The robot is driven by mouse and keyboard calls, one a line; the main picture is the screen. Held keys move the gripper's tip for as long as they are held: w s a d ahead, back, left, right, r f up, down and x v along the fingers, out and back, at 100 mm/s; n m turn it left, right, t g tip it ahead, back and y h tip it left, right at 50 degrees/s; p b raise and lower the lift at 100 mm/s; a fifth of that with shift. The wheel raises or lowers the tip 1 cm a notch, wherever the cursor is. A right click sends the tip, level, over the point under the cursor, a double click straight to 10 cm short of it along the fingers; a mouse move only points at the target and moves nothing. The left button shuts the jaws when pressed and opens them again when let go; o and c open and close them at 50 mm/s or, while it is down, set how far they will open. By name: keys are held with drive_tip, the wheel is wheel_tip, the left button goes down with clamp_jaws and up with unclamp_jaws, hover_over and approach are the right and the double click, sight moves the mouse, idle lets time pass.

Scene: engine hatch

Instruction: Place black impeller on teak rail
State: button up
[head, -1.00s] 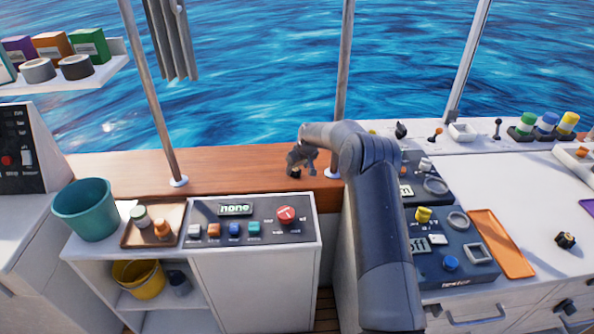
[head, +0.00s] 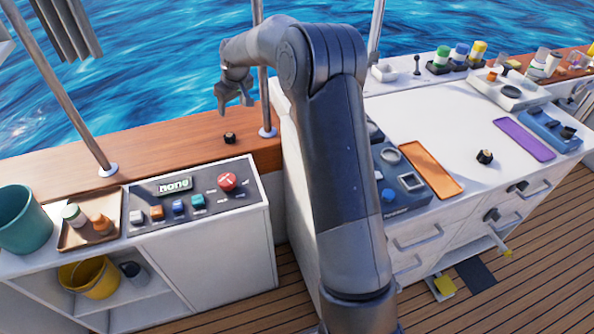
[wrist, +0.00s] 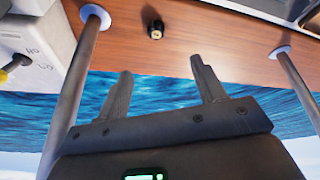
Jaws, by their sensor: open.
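A small black impeller (head: 230,138) with a brownish centre sits on the teak rail (head: 180,142), between two rail posts. It also shows in the wrist view (wrist: 155,29), lying on the wood beyond my fingertips. My gripper (head: 236,106) is above the rail, up and apart from the impeller. In the wrist view my gripper (wrist: 160,80) has its two fingers spread with nothing between them. Another small black part (head: 485,157) lies on the white counter at the right.
Metal posts (head: 264,100) rise from the rail on both sides of the impeller. A control panel (head: 190,197) with a red button stands in front of the rail. An orange mat (head: 432,170) and a purple mat (head: 523,139) lie on the counter. The rail left of the impeller is clear.

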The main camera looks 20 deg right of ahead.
drive_tip(key=s+d+r+m+h, duration=0.1)
drive_tip(key=s+r, duration=0.7)
drive_tip(key=s, duration=0.4)
drive_tip(key=s+d+r+m+h, duration=0.1)
drive_tip(key=s+d+r, duration=0.1)
drive_tip(key=s+r, duration=0.8)
drive_tip(key=s+d+f+m, duration=0.1)
drive_tip(key=s+f, duration=0.1)
drive_tip(key=s, duration=1.1)
drive_tip(key=s+d+f+m+t, duration=0.1)
drive_tip(key=s+f+m, duration=0.1)
drive_tip(key=s, duration=1.1)
drive_tip(key=shift+s+d+f+m, duration=0.2)
drive_tip(key=shift+d+f+m, duration=0.1)
drive_tip(key=shift+f, duration=0.05)
drive_tip(key=shift+c, duration=0.5)
